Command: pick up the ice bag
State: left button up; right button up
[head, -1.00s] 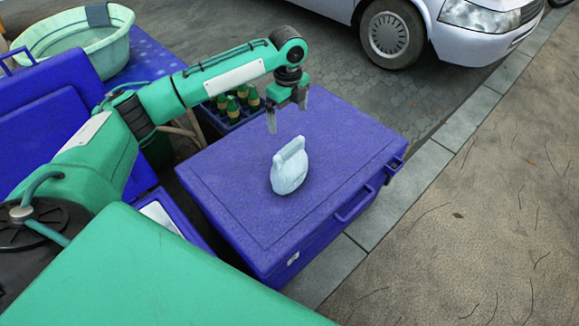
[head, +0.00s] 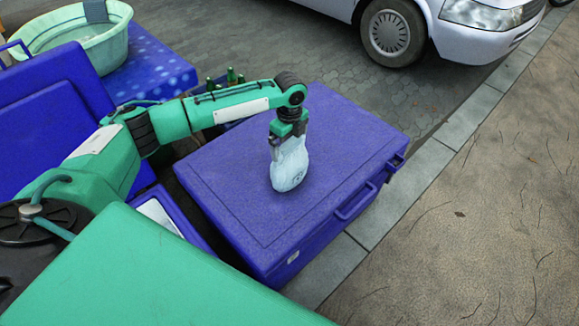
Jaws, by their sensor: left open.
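The ice bag (head: 290,170) is a pale blue-white pouch standing on the lid of a blue cooler box (head: 240,185). My left gripper (head: 289,148) points down right at the top of the bag, with its fingers around or in front of the bag's upper part. The fingers are open, one showing at the bag's left side and the other at its right. The bag's top is partly hidden by the gripper. My right gripper is not in view.
The cooler has a handle (head: 357,203) on its front side. Green bottles (head: 231,76) stand behind my arm. A pale green basin (head: 75,38) sits at the back left. A silver car (head: 440,25) is parked behind. The lid around the bag is clear.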

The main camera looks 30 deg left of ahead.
pick_arm(q)
jog(key=shift+f, duration=0.3)
jog(key=c, duration=1.8)
jog(key=shift+w+r, duration=0.1)
jog(key=shift+r, duration=0.05)
jog(key=shift+c, duration=0.8)
